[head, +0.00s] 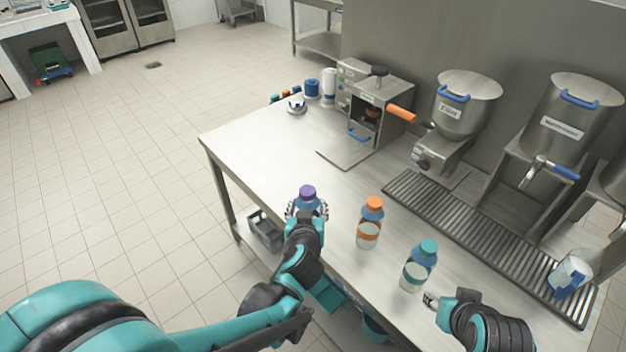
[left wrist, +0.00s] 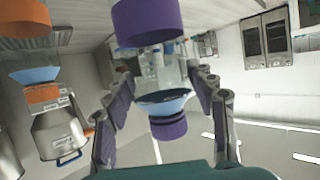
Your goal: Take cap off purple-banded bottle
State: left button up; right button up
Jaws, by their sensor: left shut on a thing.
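The purple-banded bottle (head: 307,203) stands near the table's front edge in the head view, its purple cap (head: 307,191) on top. My left gripper (head: 307,212) is shut on this bottle's body, a finger on each side, below the cap. The wrist hides the lower bottle in the head view. The left wrist view shows the purple cap (left wrist: 147,22), the blue shoulder (left wrist: 163,104) and the purple band (left wrist: 168,129) between the fingers. My right gripper (head: 432,299) is low at the right, beside the teal-capped bottle; its jaw opening is unclear.
An orange-capped bottle (head: 369,224) and a teal-capped bottle (head: 419,267) stand on the table to the right. Behind are dispensers (head: 465,100), a drip grate (head: 480,235) and a capping machine (head: 375,105). The table (head: 255,150) is clear left of the held bottle.

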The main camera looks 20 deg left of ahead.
pick_arm(q)
jog(key=s+d+m+h, duration=0.1)
jog(key=d, duration=0.1)
jog(key=s+d+r+m+h, duration=0.1)
jog(key=d, duration=0.2)
jog(key=s+d+m+h, duration=0.1)
jog(key=d+h, duration=0.1)
jog(key=shift+s+d+r+m, duration=0.25)
jog(key=shift+s+r+m, duration=0.05)
jog(key=shift+s+r, duration=0.05)
grip_shut()
pick_arm(e)
jog(key=shift+o, duration=1.5)
jog(key=shift+r, duration=0.15)
jog(key=w+a+r+m+g+y, duration=0.1)
jog(key=w+a+r+m+g, duration=0.3)
jog(key=w+a+r+m, duration=0.55)
jog(key=w+a+r+m+g, duration=0.2)
jog(key=w+a+r+m, duration=0.15)
jog(key=a, duration=0.45)
jog(key=w+a+r+m+g, duration=0.15)
jog(key=a+r, duration=0.25)
jog(key=a, duration=0.5)
pick_arm(q)
jog(key=shift+d+r+h, duration=0.1)
jog(key=shift+d+h, duration=0.2)
pick_arm(e)
notch_tip(320, 180, down, 8)
jog(key=m+h, duration=0.1)
jog(key=shift+w, duration=0.15)
